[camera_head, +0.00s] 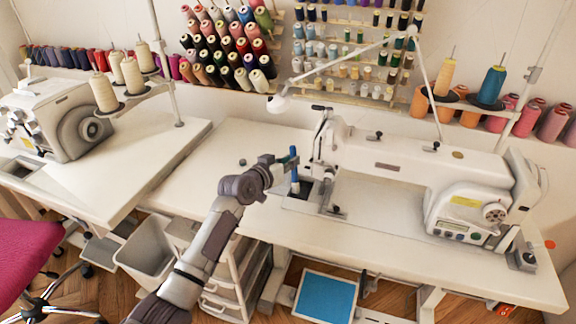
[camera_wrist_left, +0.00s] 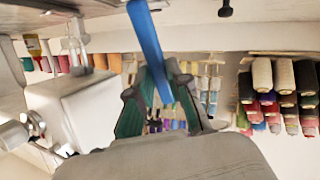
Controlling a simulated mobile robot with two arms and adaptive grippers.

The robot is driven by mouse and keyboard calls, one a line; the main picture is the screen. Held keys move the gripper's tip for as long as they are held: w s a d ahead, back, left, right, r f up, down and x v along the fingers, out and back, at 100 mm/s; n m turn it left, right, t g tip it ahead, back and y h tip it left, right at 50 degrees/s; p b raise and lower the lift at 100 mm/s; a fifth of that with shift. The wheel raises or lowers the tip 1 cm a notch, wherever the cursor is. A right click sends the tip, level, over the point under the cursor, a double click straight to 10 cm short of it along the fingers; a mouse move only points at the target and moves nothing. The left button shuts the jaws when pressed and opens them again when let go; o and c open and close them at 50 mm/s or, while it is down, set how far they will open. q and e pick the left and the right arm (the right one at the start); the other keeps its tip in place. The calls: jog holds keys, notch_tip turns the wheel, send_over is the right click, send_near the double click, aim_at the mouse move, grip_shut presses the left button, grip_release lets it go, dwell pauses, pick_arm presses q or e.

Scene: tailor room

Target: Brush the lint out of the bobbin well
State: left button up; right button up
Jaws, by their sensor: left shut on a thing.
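My left gripper (camera_head: 287,161) is shut on a blue brush (camera_head: 294,178) at the left end of the nearer sewing machine (camera_head: 400,152). The brush hangs nearly upright, its lower end down by a small dark opening, apparently the bobbin well (camera_head: 304,189), beside the needle area. I cannot tell whether the tip is inside the well or just above it; its bristles and any lint are too small to see. In the left wrist view the brush (camera_wrist_left: 150,45) runs up from between the green finger pads (camera_wrist_left: 160,85). My right gripper is not in view.
The machine's head and presser foot (camera_head: 328,190) stand close right of the brush. A small dark round thing (camera_head: 242,162) lies on the white table (camera_head: 225,146) to the left. A second machine (camera_head: 62,122) stands far left. Thread racks (camera_head: 228,50) line the wall.

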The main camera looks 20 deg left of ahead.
pick_arm(q)
jog(key=shift+w+f+b, duration=0.15)
jog(key=shift+w+b, duration=0.25)
jog(key=shift+w, duration=0.2)
jog(key=shift+w+d+b, duration=0.1)
jog(key=shift+w+b, duration=0.6)
jog(key=shift+w, duration=0.2)
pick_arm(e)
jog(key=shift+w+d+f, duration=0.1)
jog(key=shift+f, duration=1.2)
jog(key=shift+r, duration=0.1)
pick_arm(q)
jog(key=shift+s+p, duration=0.15)
jog(key=shift+p, duration=0.15)
jog(key=shift+s+p, duration=0.85)
jog(key=shift+s, duration=0.15)
jog(key=shift+s+f+p, duration=0.15)
jog(key=shift+s+p, duration=0.55)
jog(key=shift+s, duration=0.25)
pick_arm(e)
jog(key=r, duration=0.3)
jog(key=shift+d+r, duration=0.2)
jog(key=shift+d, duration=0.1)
